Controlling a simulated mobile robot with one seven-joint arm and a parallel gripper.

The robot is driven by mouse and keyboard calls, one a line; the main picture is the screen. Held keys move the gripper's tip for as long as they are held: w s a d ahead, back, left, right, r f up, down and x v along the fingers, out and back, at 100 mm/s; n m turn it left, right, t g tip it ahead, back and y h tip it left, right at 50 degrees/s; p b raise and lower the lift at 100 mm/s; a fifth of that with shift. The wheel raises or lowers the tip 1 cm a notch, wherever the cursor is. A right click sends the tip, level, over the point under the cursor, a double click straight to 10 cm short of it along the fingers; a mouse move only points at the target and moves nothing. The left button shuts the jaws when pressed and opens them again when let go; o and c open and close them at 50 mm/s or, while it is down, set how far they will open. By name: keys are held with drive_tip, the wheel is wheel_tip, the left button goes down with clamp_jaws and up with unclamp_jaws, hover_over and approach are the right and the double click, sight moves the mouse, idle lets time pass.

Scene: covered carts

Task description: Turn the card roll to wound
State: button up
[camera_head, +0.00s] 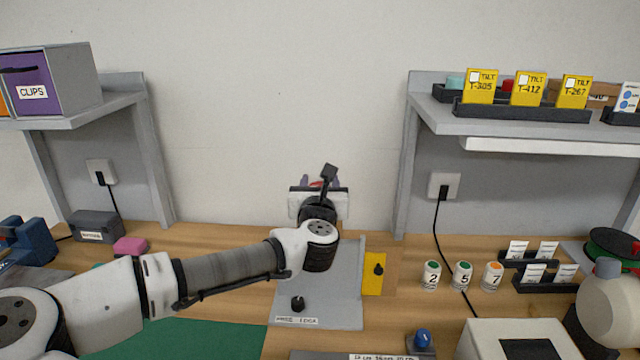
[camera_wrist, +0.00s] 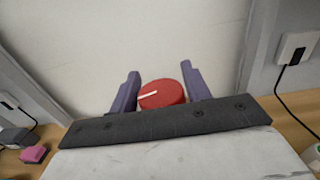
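A red round knob (camera_wrist: 162,95) with a white line on its face shows in the wrist view, and I take it to be the card roll's knob. My gripper (camera_wrist: 160,78) has its two purple fingers on either side of this knob. The knob fills nearly all the space between them, and I cannot tell whether both fingers touch it. In the head view my gripper (camera_head: 318,183) is above the back of a grey plate (camera_head: 340,300). Only a bit of red shows there, since my wrist hides the rest. No wound mark is readable.
A black knob (camera_head: 298,303) stands on the plate's front left. A yellow panel (camera_head: 373,285) with a black switch is beside it. Numbered canisters (camera_head: 462,275) stand to the right, below a shelf (camera_head: 530,135) of yellow cards. A pink block (camera_head: 130,246) lies left.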

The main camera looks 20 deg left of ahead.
drive_tip(key=c, duration=0.5)
drive_tip(key=shift+c, duration=0.2)
